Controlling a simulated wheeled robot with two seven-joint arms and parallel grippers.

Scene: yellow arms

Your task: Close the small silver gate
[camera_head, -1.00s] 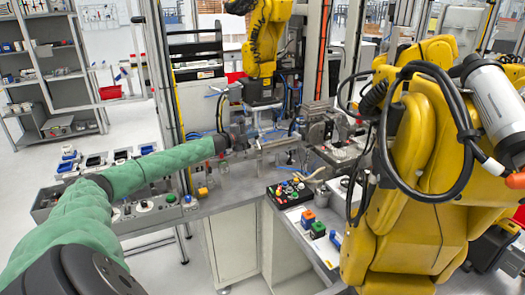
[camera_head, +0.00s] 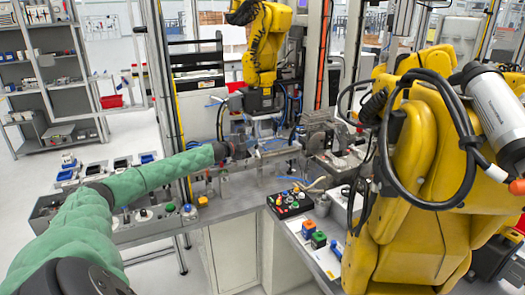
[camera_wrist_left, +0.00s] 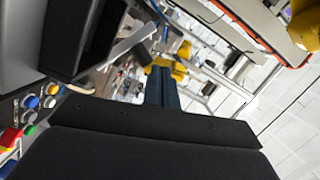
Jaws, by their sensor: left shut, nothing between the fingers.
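A silver metal bar (camera_head: 278,153), which looks like the small gate, lies across the workstation in the head view. Its hinge and exact position are too small to tell. My left gripper (camera_head: 240,152) is at the end of the green arm, near the left end of this bar. I cannot tell whether it touches the bar. In the left wrist view the dark fingers (camera_wrist_left: 165,85) are together, with nothing between them. A pale silver bar (camera_wrist_left: 130,45) lies left of them there; I cannot tell whether it is the same part. My right gripper is not in view.
A large yellow robot arm (camera_head: 425,165) with black cables fills the right side. A smaller yellow arm (camera_head: 262,50) stands behind the workstation. A button box (camera_head: 293,200) and coloured blocks (camera_head: 313,233) sit on the grey table. Open floor lies at left.

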